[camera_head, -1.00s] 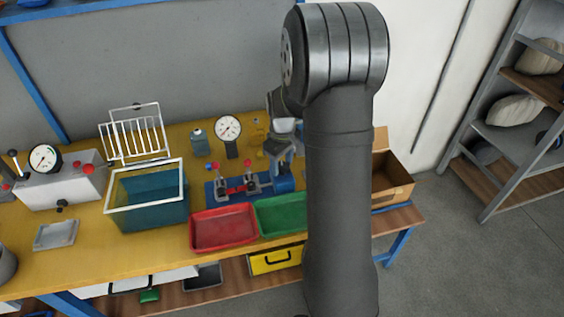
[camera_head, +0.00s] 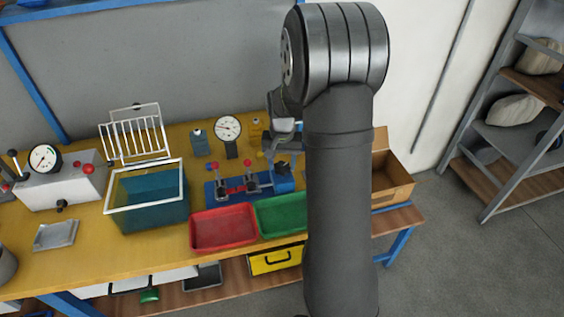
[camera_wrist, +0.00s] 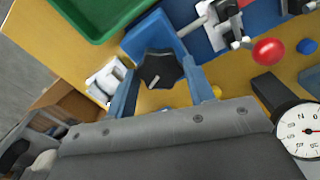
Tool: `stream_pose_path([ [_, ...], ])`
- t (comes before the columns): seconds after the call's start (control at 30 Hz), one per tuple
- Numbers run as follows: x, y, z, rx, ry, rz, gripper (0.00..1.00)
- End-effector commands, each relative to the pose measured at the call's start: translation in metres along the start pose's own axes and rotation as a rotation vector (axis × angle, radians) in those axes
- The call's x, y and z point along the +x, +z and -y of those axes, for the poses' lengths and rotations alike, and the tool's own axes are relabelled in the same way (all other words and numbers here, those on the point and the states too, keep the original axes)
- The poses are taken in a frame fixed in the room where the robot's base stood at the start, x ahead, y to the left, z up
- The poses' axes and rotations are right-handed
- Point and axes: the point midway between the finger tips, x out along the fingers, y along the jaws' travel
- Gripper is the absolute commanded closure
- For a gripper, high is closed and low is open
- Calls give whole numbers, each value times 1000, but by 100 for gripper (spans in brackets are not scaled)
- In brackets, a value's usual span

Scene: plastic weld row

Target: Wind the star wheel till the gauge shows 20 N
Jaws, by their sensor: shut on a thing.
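The black star wheel (camera_wrist: 160,68) shows in the wrist view on the end of a blue block (camera_wrist: 160,34), with a light mark on it. My gripper (camera_wrist: 159,82) has one blue finger on each side of the wheel and is shut on it. In the head view my gripper (camera_head: 284,142) is at the right end of the clamp fixture, and the wheel is hidden. The round white gauge (camera_head: 228,128) stands behind the fixture; it also shows, cut off, in the wrist view (camera_wrist: 303,132). Its reading is too small to tell.
Red (camera_head: 223,230) and green (camera_head: 281,215) trays lie in front of the fixture. Toggle clamps with red knobs (camera_head: 247,163) stand left of my gripper. A cardboard box (camera_head: 393,184) is at the right, a teal bin (camera_head: 148,210) at the left.

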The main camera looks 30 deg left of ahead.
Motion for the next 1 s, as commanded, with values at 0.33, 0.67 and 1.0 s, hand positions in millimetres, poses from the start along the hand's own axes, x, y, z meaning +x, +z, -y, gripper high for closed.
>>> stream_pose_path([
  [0.33,0,1,0,207,0,2,74],
  [0.67,0,1,0,274,0,2,74],
  [1.0,0,1,0,278,0,3,74],
])
